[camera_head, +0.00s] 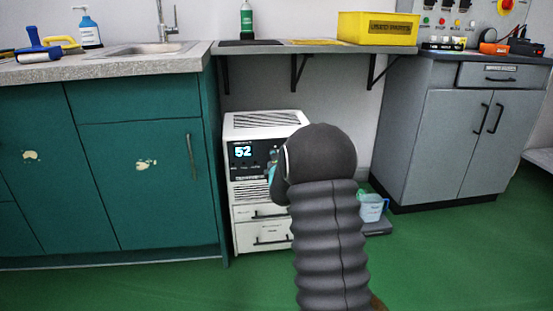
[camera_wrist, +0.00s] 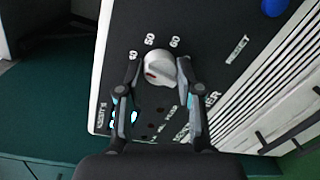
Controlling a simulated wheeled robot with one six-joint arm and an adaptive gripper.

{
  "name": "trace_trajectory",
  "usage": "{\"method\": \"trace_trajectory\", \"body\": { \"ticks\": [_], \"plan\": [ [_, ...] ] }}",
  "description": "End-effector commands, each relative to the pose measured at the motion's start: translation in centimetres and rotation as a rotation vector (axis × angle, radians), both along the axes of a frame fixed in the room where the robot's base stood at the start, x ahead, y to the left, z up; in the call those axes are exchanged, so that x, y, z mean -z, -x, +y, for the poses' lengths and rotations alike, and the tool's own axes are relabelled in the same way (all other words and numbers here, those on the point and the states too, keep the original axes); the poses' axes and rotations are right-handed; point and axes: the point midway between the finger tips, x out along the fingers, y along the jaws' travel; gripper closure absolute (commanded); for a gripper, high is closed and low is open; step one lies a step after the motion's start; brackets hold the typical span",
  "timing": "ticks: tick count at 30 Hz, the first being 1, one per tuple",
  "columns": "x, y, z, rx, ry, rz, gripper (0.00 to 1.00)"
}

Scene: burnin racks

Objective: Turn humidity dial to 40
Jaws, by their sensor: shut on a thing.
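The humidity dial (camera_wrist: 161,66) is a pale grey knob with a small red mark, on the dark panel of a white machine (camera_head: 262,121). Labels 50 and 60 are printed above it in the wrist view; a further label at its upper left reads poorly. My gripper (camera_wrist: 157,77) has its two fingers on either side of the dial, shut on it. In the head view my gripper (camera_head: 273,168) is at the panel, mostly hidden by my arm, which also hides the dial. The lit display (camera_head: 243,151) reads 52.
The machine stands on the green floor under a shelf (camera_head: 315,48), with drawers (camera_head: 262,233) below its panel. A teal cabinet (camera_head: 140,165) is close on the left. A jug (camera_head: 371,207) stands to the right. A blue round part (camera_wrist: 274,6) shows in the wrist view.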

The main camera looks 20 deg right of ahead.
Motion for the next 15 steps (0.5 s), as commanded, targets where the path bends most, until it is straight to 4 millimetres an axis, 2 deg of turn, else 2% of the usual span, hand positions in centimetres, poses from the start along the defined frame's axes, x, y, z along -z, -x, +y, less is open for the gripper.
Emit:
{"method": "trace_trajectory", "body": {
  "ticks": [6,15],
  "plan": [
    [-0.06,-0.07,0.10,-0.001,0.107,0.029,0.99],
    [-0.04,-0.07,0.13,-0.002,0.169,0.047,0.99]
  ]
}}
